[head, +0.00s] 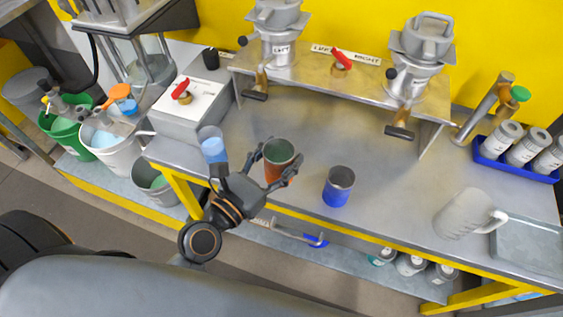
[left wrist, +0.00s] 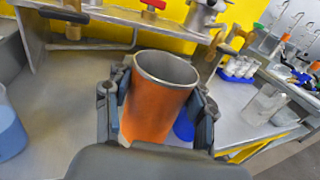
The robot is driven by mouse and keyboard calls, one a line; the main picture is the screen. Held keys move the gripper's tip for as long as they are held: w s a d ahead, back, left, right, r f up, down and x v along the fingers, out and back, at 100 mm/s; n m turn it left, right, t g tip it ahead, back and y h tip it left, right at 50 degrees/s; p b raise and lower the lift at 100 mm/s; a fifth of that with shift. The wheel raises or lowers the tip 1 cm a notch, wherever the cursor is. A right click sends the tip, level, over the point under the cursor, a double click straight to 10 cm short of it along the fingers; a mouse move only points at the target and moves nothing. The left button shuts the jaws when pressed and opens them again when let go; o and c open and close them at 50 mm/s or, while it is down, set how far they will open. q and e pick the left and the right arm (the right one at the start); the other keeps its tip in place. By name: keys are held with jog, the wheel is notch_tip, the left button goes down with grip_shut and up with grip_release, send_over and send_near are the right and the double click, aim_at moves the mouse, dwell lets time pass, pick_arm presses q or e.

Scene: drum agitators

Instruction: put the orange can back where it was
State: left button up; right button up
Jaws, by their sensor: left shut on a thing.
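The orange can (head: 277,172) stands upright at the metal bench, near its front edge, and is open at the top. My left gripper (head: 271,170) is closed around its sides. In the left wrist view the orange can (left wrist: 158,98) sits between the two fingers of my left gripper (left wrist: 160,105). Its base is hidden there by the gripper, so I cannot tell whether it touches the bench. My right gripper is not in view.
A blue can (head: 337,190) stands to the right, and a clear cup with blue contents (head: 213,146) stands close on the left. A white pitcher (head: 465,214) and a metal tray (head: 528,245) are farther right. The bench behind the cans is clear.

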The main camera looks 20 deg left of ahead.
aim_at(280, 158)
pick_arm(q)
jog(key=w+f, duration=0.2)
jog(key=f, duration=0.1)
jog(key=w+f+b, duration=0.1)
jog(key=shift+a+f, duration=0.15)
jog(key=shift+a, duration=0.15)
jog(key=shift+w+f, duration=0.35)
jog(key=shift+f, duration=0.05)
jog(key=shift+w+a+f+b, duration=0.15)
jog(key=shift+f+b, duration=0.35)
jog(key=shift+f, duration=0.4)
jog(key=shift+w+f+b, duration=0.1)
jog(key=shift+f+b, duration=0.4)
jog(key=shift+f, duration=0.4)
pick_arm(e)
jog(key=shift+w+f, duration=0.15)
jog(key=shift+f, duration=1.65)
pick_arm(q)
jog(key=shift+f, duration=0.15)
jog(key=o, duration=1.3)
jog(key=shift+c, duration=0.2)
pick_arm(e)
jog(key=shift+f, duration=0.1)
pick_arm(q)
jog(key=shift+r, duration=0.2)
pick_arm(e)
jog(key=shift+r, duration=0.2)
